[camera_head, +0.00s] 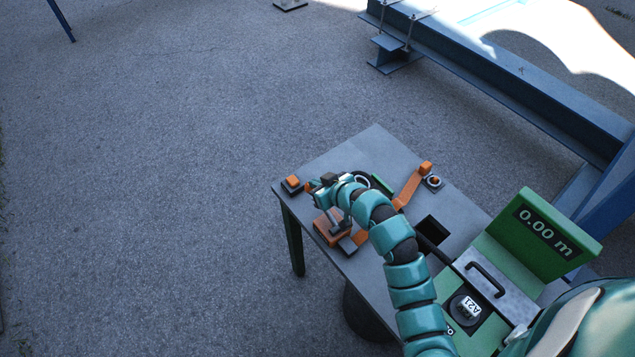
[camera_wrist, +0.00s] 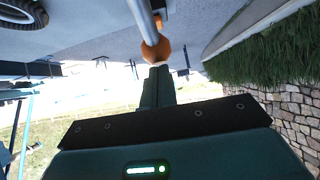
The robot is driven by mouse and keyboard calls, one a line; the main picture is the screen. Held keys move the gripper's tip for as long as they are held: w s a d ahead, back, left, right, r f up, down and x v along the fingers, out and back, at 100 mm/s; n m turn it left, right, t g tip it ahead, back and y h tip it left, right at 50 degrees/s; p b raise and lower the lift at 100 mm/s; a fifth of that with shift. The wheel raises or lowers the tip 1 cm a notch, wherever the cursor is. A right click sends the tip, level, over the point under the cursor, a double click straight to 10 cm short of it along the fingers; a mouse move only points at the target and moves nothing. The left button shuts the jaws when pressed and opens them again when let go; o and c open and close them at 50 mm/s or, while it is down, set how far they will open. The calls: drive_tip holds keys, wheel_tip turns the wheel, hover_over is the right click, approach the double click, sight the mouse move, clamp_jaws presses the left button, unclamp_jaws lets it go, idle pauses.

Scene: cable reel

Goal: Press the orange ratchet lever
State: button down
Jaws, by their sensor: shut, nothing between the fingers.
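My gripper (camera_head: 318,186) is shut and empty over the left part of the grey table (camera_head: 378,140). In the wrist view its closed fingertips (camera_wrist: 158,68) point at a rounded orange end (camera_wrist: 157,48) on a grey rod (camera_wrist: 143,18). They look very close to it; I cannot tell whether they touch. In the head view an orange block (camera_head: 331,227) with a grey upright part sits below my gripper. A long orange bar (camera_head: 409,187) with a knob lies right of my arm, partly hidden. I cannot tell which orange part is the ratchet lever.
An orange button on a dark base (camera_head: 291,183) sits at the table's left corner. A green unit with a "0.00 m" display (camera_head: 541,231) and a black handle (camera_head: 486,279) stands at the right. A blue steel beam (camera_head: 500,75) lies behind. The ground left is clear.

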drive_tip(key=shift+w+a+f+g+h+b, duration=0.2)
drive_tip(key=shift+w+a+f+g+b, duration=0.1)
drive_tip(key=shift+f+b, duration=0.25)
drive_tip(key=shift+w+a+f+g+h+b, duration=0.2)
drive_tip(key=shift+w+f+g+b, duration=0.15)
drive_tip(key=shift+b, duration=0.4)
drive_tip(key=shift+w+a+f+g+h+b, duration=0.2)
drive_tip(key=shift+f+b, duration=0.25)
drive_tip(key=shift+b, duration=0.15)
drive_tip(key=shift+w+a+f+g+h+b, duration=0.15)
drive_tip(key=shift+f+b, duration=0.25)
drive_tip(key=shift+b, duration=0.2)
drive_tip(key=f+b, duration=0.1)
drive_tip(key=b, duration=0.2)
drive_tip(key=shift+w+a+f, duration=0.15)
drive_tip(key=shift+w+f, duration=0.2)
drive_tip(key=shift+f, duration=0.05)
drive_tip(key=shift+r, duration=0.1)
drive_tip(key=r, duration=0.2)
drive_tip(key=w+r, duration=0.1)
drive_tip(key=r, duration=0.1)
drive_tip(key=shift+a+r, duration=0.2)
drive_tip(key=shift+r, duration=0.05)
drive_tip(key=v, duration=0.9)
drive_tip(key=shift+r+p, duration=0.3)
drive_tip(key=shift+r, duration=0.35)
drive_tip(key=shift+w+a, duration=0.1)
